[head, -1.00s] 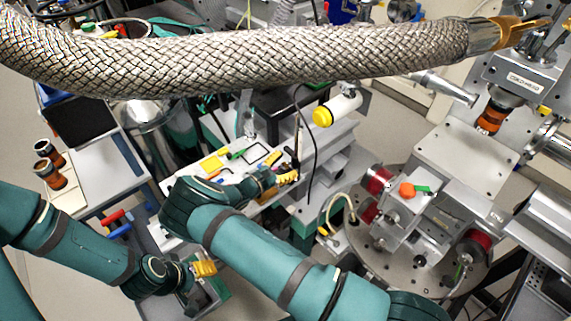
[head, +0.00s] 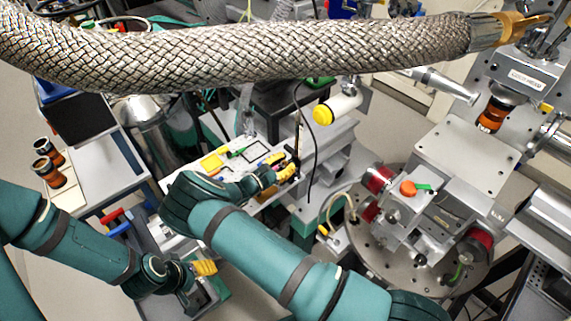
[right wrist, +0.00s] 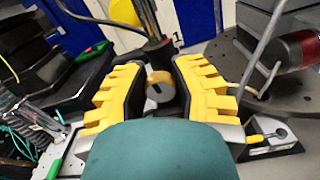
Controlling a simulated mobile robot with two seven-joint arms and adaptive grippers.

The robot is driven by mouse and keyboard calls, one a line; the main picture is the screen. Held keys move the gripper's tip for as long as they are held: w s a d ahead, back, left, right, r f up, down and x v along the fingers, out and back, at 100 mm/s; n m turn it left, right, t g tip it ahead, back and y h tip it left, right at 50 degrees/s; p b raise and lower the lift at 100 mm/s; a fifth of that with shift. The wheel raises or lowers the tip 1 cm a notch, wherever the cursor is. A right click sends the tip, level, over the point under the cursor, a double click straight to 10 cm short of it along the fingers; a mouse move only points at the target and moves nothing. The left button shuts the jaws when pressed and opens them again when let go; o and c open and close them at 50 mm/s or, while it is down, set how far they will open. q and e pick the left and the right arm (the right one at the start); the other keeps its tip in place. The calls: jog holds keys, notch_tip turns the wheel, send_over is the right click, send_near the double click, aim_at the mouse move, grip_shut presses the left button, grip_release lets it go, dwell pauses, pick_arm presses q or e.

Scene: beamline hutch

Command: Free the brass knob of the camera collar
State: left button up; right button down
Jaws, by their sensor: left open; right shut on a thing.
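In the right wrist view a small round knob (right wrist: 159,88) with a brass rim and a slotted grey face sits between the yellow fingers of my right gripper (right wrist: 160,92). The gripper is shut on it. A dark upright post stands just behind the knob. In the head view my right gripper (head: 286,171) is at the foot of a thin dark post (head: 297,138) at the bench's right end; the knob is hidden there, and I cannot make out the collar. My left gripper (head: 204,268) is open and empty, low over a grey tray.
A braided hose (head: 240,62) crosses the top of the head view. A yellow-capped white cylinder (head: 340,107) and a hanging black cable are close to my right gripper. A round stage (head: 375,250) with red-ended parts stands right.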

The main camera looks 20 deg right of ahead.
jog(key=n+b, duration=0.1)
jog(key=n, duration=0.2)
jog(key=shift+w+n, duration=0.1)
jog(key=shift+n, duration=1.1)
jog(key=c, duration=0.7)
grip_release()
jog(key=shift+c, duration=0.2)
jog(key=shift+a, duration=0.1)
jog(key=v, duration=1.1)
jog(key=shift+a, duration=0.4)
